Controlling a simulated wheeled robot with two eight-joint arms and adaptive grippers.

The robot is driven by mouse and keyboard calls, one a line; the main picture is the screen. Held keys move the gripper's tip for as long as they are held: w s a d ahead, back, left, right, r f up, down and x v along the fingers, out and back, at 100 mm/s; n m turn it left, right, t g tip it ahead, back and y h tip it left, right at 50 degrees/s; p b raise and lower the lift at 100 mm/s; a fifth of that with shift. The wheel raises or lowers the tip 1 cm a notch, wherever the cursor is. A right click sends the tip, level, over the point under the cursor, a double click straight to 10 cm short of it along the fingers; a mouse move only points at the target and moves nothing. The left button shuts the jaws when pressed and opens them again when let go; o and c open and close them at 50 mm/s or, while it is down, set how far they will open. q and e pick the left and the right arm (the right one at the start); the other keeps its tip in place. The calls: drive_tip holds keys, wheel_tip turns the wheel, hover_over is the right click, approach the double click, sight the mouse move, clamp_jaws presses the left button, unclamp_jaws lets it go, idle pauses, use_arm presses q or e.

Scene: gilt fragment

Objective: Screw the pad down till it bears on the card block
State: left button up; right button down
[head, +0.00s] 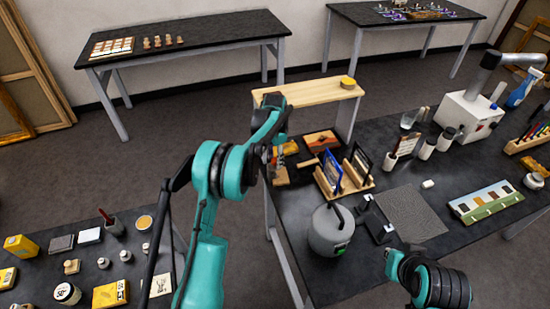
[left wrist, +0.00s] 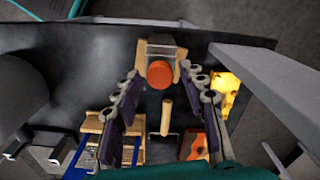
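My left gripper (left wrist: 159,76) is open, its fingers spread either side of an orange-red disc (left wrist: 160,74). The disc sits in front of a small wooden piece with a grey, see-through-looking block (left wrist: 165,51). A short wooden rod (left wrist: 167,116) lies below the disc in the left wrist view. In the head view my left gripper (head: 272,148) hangs over the work table's left end, above a pale wooden piece (head: 281,176), and hides part of it. I cannot make out the pad or the card block for certain. My right arm shows at bottom right, without a clear gripper.
A wooden rack with blue and black frames (head: 343,176) stands close to the right of the left gripper. A grey round canister (head: 328,232) is nearer. A yellow item (left wrist: 226,88) and an orange picture (head: 322,141) lie nearby. A raised wooden shelf (head: 310,91) stands behind.

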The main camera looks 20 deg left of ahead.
sight(275, 160)
use_arm(q)
wheel_tip(275, 160, up, 12)
idle(0.7)
idle(0.4)
